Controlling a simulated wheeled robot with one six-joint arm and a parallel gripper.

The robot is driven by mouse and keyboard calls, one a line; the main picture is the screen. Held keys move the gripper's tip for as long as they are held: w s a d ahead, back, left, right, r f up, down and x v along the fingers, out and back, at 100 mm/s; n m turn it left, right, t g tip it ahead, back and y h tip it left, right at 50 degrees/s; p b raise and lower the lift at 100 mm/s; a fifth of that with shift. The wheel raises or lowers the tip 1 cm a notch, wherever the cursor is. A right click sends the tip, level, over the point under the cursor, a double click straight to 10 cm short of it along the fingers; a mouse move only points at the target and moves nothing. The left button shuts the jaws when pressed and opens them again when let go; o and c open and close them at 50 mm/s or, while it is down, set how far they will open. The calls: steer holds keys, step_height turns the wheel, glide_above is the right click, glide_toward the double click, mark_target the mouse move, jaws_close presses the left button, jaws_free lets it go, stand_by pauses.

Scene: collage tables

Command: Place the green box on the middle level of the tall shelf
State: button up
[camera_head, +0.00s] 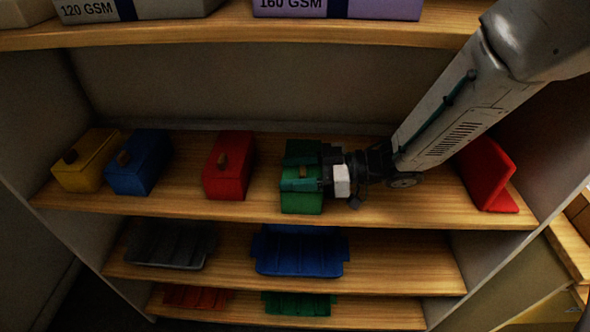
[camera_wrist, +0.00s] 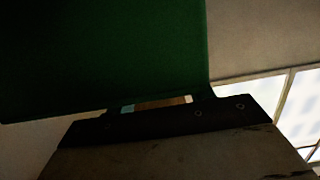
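The green box (camera_head: 301,203) stands on the wide wooden shelf board in the head view, right of the red box. A small brown knob shows on its top. My gripper (camera_head: 303,172) reaches in from the right, its fingers at the top of the green box, one on each side of the knob. Whether they press on anything is not clear. In the wrist view the green box (camera_wrist: 100,50) fills the upper left, close to the gripper's dark body, and the fingertips are hidden.
A yellow box (camera_head: 84,168), a blue box (camera_head: 136,172) and a red box (camera_head: 228,178) stand left on the same board (camera_head: 400,210). A red bookend-like piece (camera_head: 484,172) stands right. Lower boards hold grey, blue, orange and green trays. Paper packs (camera_head: 340,8) lie on the board above.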

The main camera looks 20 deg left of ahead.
steer(key=shift+d+r, duration=0.1)
steer(key=shift+r, duration=0.1)
steer(key=v, duration=1.1)
steer(key=shift+d, duration=0.4)
steer(key=shift+w+r, duration=0.1)
